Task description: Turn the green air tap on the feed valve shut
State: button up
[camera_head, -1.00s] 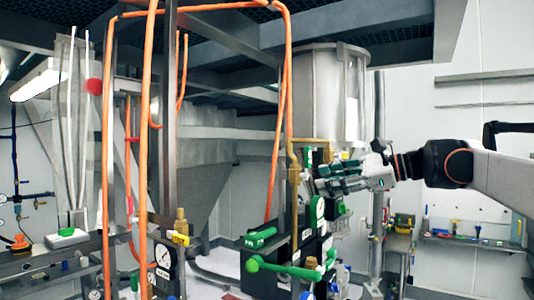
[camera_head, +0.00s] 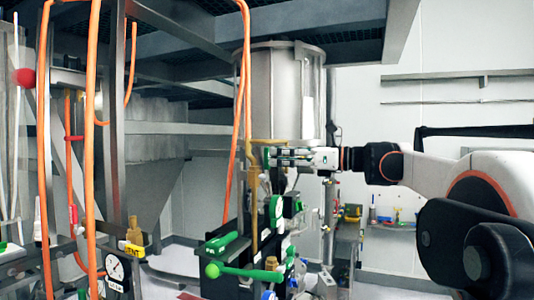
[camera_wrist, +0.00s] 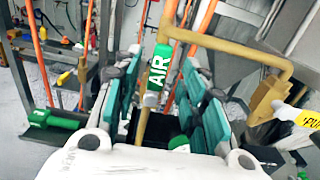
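The green air tap (camera_wrist: 160,68) carries a white "AIR" label and stands upright on a brass-coloured pipe in the wrist view. In the head view it is a small green piece (camera_head: 267,156) beside the brass valve body, partly hidden by my fingertips. My gripper (camera_wrist: 163,76) is open, with one teal-padded finger on each side of the tap. Gaps show between the tap and both fingers in the wrist view. In the head view my gripper (camera_head: 284,157) reaches in level from the right. Whether a finger touches the tap cannot be told.
A brass pipe (camera_wrist: 235,47) bends close past the right finger, with a yellow-tagged valve (camera_wrist: 268,100) beyond. Orange hoses (camera_head: 92,110) hang at left. The metal hopper (camera_head: 275,90) stands above.

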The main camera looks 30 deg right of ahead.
aim_at(270, 157)
jog(key=p+x, duration=0.1)
jog(key=x, duration=0.3)
jog(key=shift+w+a, duration=0.3)
grip_shut()
